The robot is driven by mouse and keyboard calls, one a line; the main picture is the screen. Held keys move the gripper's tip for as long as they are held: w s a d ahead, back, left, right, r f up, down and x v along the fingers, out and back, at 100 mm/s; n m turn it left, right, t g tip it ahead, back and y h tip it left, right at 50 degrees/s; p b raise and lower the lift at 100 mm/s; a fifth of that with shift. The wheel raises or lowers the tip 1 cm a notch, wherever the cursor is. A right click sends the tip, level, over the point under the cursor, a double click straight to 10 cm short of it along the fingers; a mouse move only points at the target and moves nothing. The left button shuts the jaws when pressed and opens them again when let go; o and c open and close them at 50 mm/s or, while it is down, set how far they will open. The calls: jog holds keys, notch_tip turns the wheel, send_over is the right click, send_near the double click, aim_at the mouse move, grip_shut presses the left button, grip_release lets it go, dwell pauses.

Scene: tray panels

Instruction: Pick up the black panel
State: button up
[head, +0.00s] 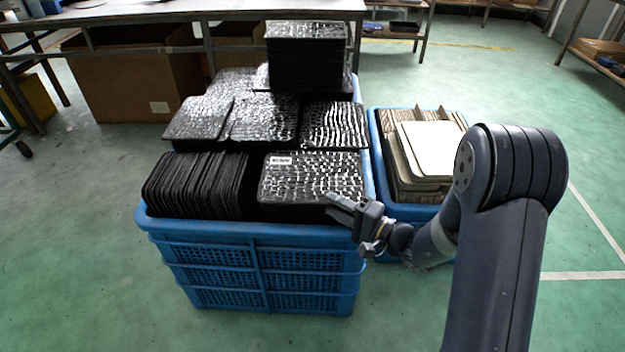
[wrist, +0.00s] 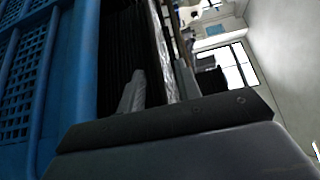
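Black panels with a glossy, patterned top lie in stacks in a blue crate (head: 250,232). The front right stack (head: 312,175) lies flat and carries a small white label. My gripper (head: 338,206) is at the front right corner of this stack, reaching in from the right. In the wrist view the two fingers (wrist: 160,88) are apart, with a gap between them. The dark stack edges (wrist: 120,45) and a shiny top surface show just beyond the fingertips. I cannot tell whether a finger touches a panel.
Panels stand on edge at the crate's front left (head: 198,185). More black stacks rise behind, the tallest (head: 305,55) at the back. A second blue crate (head: 376,130) with beige panels (head: 432,148) stands right, close to my arm. A workbench (head: 180,12) is behind.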

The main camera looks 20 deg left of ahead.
jog(key=shift+w+a, duration=0.1)
jog(key=shift+a, duration=0.15)
jog(key=shift+c, duration=0.4)
grip_shut()
